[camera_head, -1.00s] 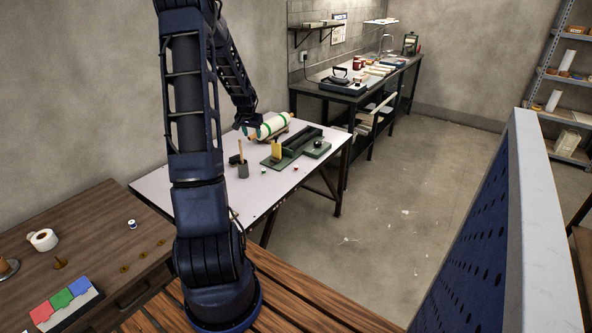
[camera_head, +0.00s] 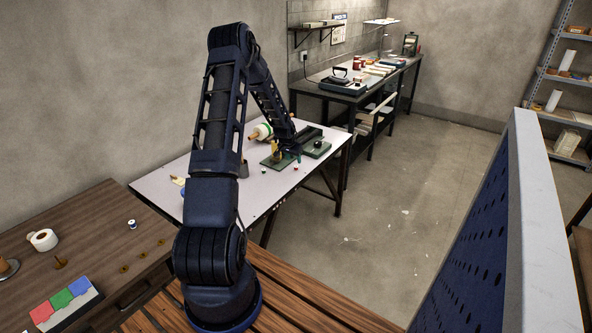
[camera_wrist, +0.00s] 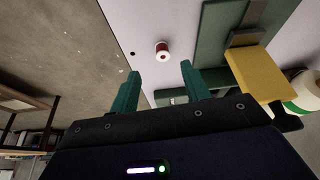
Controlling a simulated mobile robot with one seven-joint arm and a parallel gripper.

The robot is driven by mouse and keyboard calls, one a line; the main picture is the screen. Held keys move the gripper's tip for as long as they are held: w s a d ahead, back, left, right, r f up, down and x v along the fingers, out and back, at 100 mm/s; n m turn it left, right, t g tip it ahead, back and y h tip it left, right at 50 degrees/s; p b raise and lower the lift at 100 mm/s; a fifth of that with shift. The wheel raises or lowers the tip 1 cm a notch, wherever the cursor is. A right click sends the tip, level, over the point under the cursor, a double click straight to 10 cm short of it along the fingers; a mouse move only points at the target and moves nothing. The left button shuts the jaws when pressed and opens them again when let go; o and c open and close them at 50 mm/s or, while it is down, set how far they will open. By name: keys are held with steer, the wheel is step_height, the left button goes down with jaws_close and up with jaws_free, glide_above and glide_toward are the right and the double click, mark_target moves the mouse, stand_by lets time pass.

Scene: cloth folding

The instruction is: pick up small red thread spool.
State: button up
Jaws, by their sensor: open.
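A small red thread spool (camera_wrist: 162,50) with a pale top stands on the white table in the wrist view. It lies just beyond my fingertips, roughly centred between them. In the head view a tiny red-and-white spool (camera_head: 295,169) shows near the table's front right edge. My gripper (camera_wrist: 160,78) is open, with two teal fingers spread apart and nothing held. In the head view my gripper (camera_head: 298,156) is over the table's right part, close to that spool. How high it hovers is hard to tell.
The white table (camera_head: 262,185) holds a green-based device (camera_head: 279,161) with a yellow part (camera_wrist: 262,72) close beside my gripper. A green-and-white roll (camera_head: 262,131) lies behind. The table edge is near the spool.

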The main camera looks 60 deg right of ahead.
mark_target(296, 166)
steer(key=shift+w+x, duration=0.1)
steer(key=shift+x, duration=1.65)
steer(key=shift+w+x, duration=0.15)
steer(key=shift+x, duration=1.6)
steer(key=shift+d+r, duration=0.1)
jaws_close()
